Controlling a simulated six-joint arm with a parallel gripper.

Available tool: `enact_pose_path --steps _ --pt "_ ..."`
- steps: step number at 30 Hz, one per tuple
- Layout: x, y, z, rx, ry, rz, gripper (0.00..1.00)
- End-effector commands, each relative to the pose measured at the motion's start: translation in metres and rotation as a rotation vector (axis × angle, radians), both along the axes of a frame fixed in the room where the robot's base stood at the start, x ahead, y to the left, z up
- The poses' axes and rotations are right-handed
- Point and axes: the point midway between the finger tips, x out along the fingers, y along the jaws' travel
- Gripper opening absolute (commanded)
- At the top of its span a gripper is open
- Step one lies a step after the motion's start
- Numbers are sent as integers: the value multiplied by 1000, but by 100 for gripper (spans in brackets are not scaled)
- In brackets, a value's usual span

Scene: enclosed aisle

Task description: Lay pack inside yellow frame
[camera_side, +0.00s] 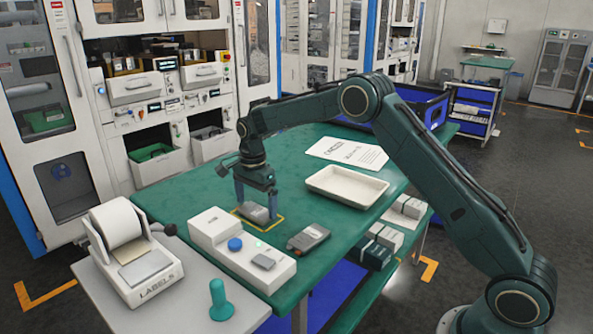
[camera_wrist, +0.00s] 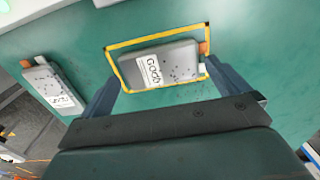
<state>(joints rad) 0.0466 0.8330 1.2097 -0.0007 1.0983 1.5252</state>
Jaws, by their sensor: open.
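A grey pack (camera_side: 254,213) with a white label lies flat inside the yellow frame (camera_side: 281,218) on the green table. In the wrist view the pack (camera_wrist: 165,65) sits within the frame outline (camera_wrist: 150,39), its orange and white tabs close to the right edge. My gripper (camera_side: 256,206) is open just above it. In the wrist view the fingers (camera_wrist: 163,74) stand apart at either end of the pack; whether they touch it cannot be told. A second, similar pack (camera_side: 308,237) lies outside the frame and also shows at left in the wrist view (camera_wrist: 52,87).
A white box with a blue button (camera_side: 240,250) stands in front of the frame. A cream tray (camera_side: 346,187) and a printed sheet (camera_side: 347,153) lie to the right. A label printer (camera_side: 133,255) and a teal knobbed handle (camera_side: 220,300) occupy the near side table.

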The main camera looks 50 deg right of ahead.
Motion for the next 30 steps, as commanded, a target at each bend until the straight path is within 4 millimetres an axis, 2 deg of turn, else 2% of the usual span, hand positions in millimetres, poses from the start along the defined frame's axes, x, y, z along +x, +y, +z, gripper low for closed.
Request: enact_pose_path --steps 18,24,30 --pt "1 0 92 0 -3 0 100" --pt "0 0 106 0 0 0 100" --pt "0 0 109 0 0 0 100"
